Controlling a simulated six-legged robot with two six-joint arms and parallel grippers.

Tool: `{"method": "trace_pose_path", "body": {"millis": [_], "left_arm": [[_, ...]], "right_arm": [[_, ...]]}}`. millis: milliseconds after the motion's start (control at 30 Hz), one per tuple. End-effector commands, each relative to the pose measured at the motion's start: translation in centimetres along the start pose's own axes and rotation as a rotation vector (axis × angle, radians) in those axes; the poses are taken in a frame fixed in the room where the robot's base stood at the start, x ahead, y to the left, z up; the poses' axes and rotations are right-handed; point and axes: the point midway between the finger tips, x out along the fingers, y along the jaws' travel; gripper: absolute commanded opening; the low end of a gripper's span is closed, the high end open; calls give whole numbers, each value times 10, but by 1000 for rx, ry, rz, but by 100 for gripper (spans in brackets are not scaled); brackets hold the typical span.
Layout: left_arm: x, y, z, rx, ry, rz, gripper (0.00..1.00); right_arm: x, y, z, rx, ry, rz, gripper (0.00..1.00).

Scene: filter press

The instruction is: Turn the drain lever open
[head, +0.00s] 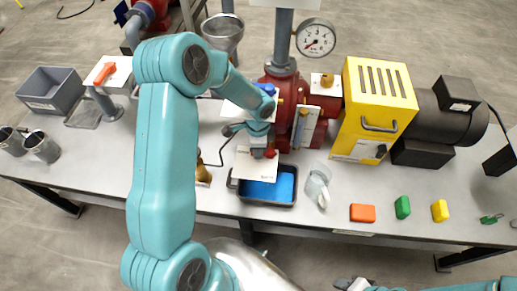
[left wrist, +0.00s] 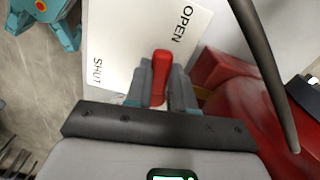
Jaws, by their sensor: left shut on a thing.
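The drain lever has a red handle (left wrist: 161,72), seen in the left wrist view between my left gripper's fingers. Its red end (head: 270,153) also shows in the head view. My left gripper (head: 262,140) is shut on this handle; its fingers (left wrist: 159,88) lie on both sides of it. Behind it is a white plate (left wrist: 135,40) marked OPEN at right and SHUT at left. The handle stands between the two words. The lever's pivot is hidden by the gripper. A grey part of my right gripper (head: 352,284) shows at the bottom edge; its jaws are unclear.
A black tray with a blue inside (head: 268,190) stands below the plate. A clear jug (head: 318,186) is to its right. Orange (head: 362,213), green (head: 402,207) and yellow (head: 440,210) blocks lie near the front edge. A yellow box (head: 378,108) and red press body (head: 285,95) stand behind.

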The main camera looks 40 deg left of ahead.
Motion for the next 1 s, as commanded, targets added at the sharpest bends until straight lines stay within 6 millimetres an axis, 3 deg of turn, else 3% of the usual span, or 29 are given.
{"method": "trace_pose_path", "body": {"millis": [400,900,933,1000], "left_arm": [[-3,-9,-2,158,5,-10,0],[-3,-10,-2,177,5,-11,0],[-3,-10,-2,177,5,-11,26],[-3,-10,-2,177,4,-10,49]], "right_arm": [[-6,-2,0,0,0,0,43],[-6,-2,0,0,0,0,43],[-6,-2,0,0,0,0,43],[-6,-2,0,0,0,0,43]]}}
